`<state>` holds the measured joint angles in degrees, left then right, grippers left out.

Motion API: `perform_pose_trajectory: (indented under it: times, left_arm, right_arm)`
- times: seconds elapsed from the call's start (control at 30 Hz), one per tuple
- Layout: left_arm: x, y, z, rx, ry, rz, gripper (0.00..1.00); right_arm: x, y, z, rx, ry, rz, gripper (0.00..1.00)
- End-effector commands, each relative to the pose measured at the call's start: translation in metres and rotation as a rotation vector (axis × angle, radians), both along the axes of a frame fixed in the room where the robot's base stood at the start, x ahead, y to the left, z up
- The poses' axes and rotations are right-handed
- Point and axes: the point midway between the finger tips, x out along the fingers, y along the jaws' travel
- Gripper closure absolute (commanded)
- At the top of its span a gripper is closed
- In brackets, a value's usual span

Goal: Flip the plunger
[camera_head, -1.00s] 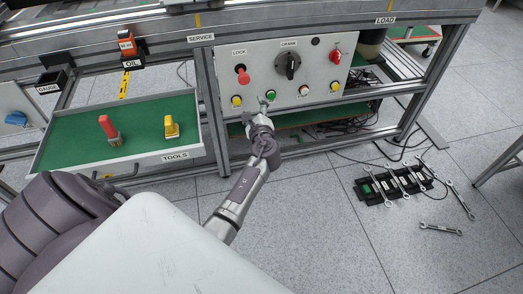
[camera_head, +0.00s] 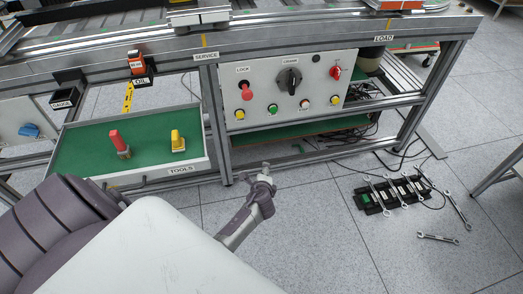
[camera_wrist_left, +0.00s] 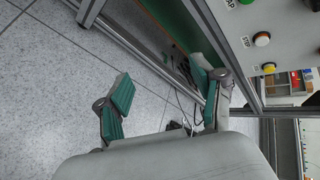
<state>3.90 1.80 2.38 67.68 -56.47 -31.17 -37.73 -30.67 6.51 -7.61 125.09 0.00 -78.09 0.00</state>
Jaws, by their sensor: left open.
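A red knob-like plunger (camera_head: 246,92) sits on the white control panel (camera_head: 268,88) under the LOCK label, above a yellow button. My left gripper (camera_head: 264,170) is below and in front of the panel, well apart from the plunger. In the left wrist view my left gripper (camera_wrist_left: 165,102) is open, with its green-padded fingers spread wide and only floor and cables between them. The plunger does not show in that view. My right gripper is not in view.
The panel also has a black crank knob (camera_head: 290,81), a red switch (camera_head: 335,73) and several buttons. A green-lined tools tray (camera_head: 90,150) holds a red-handled and a yellow tool at left. Wrenches lie on a black rack (camera_head: 385,198) on the floor at right. Floor before the panel is clear.

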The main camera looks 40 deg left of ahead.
Motion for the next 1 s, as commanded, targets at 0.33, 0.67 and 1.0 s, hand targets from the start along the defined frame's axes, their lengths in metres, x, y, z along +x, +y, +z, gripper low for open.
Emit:
perform_pose_trajectory:
  times: [0.33,0.67,1.0]
  left_arm:
    - [-0.020,-0.011,-0.022,-0.094,0.027,0.015,0.33]
    - [-0.021,-0.012,-0.024,-0.097,0.028,0.016,0.33]
    - [-0.034,-0.018,-0.033,-0.143,0.047,0.027,0.33]
  right_arm:
    - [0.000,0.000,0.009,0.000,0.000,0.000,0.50]
    - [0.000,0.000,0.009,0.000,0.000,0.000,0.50]
    - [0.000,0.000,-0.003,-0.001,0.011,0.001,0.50]
